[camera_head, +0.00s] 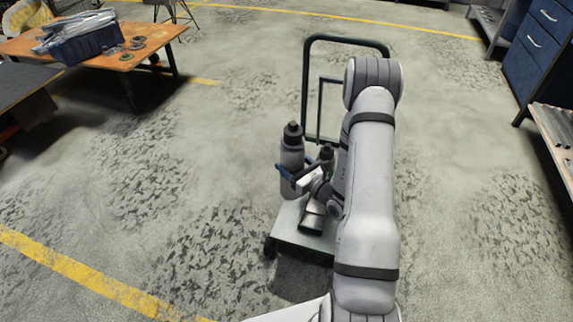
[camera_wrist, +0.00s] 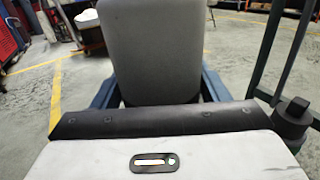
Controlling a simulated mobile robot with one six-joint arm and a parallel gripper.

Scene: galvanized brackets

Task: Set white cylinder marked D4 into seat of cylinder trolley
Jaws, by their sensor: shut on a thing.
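In the wrist view the cylinder (camera_wrist: 153,50) fills the space between the blue fingers (camera_wrist: 157,92). No D4 mark is readable. The cylinder trolley (camera_head: 297,229) has a pale deck and a tall dark handle frame. The cylinder's lower end shows at the deck's left rear edge; I cannot tell whether it touches anything. The seat is not clearly visible, partly hidden by my arm.
A second black-capped cylinder (camera_head: 326,153) stands just right of the held one; its cap (camera_wrist: 293,118) shows at right in the wrist view. An orange table (camera_head: 150,36) with a dark bin (camera_head: 88,46) is at upper left. Blue cabinets (camera_head: 540,45) are at upper right. Floor left is clear.

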